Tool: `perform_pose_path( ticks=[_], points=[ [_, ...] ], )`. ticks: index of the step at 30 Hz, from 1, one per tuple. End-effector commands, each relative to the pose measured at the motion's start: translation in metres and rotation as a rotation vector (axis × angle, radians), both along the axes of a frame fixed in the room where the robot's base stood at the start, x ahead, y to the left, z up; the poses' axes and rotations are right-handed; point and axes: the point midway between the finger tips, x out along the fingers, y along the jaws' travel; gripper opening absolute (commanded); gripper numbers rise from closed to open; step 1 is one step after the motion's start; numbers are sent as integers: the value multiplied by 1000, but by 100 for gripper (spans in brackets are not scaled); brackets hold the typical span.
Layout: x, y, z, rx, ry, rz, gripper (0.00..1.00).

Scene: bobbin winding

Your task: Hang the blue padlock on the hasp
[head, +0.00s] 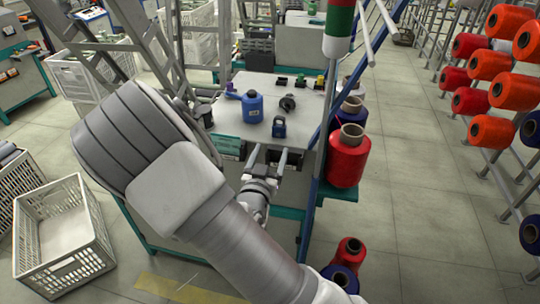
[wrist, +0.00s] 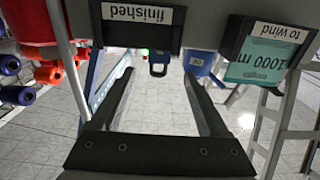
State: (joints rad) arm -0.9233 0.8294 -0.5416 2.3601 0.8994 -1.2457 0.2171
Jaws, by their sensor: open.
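The small blue padlock (head: 279,128) is near the front edge of the light-topped table (head: 233,124). In the wrist view, which looks upside down, a small blue piece that appears to be the padlock (wrist: 158,70) shows beyond the fingers, between them. My gripper (head: 269,158) is open and empty, its two fingers parallel and pointing toward the table's front edge. In the wrist view my gripper (wrist: 160,90) has a wide gap between its fingers. The padlock is apart from the fingers. I cannot make out the hasp in either view.
A blue jug (head: 252,107) and a dark round part (head: 288,103) are on the table behind the padlock. Holders labelled "finished" (wrist: 143,18) and "to wind" (wrist: 278,35) are at its front. A large red spool (head: 348,157) and a post (head: 318,140) stand to the right.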

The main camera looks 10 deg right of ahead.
Motion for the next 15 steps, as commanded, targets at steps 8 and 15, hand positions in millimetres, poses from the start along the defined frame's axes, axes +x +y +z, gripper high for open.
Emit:
perform_pose_path(
  ticks=[8, 15],
  points=[
    [27, -12, 1, 1, 0, -2, 78],
    [56, -24, -2, 2, -1, -3, 78]
  ],
)
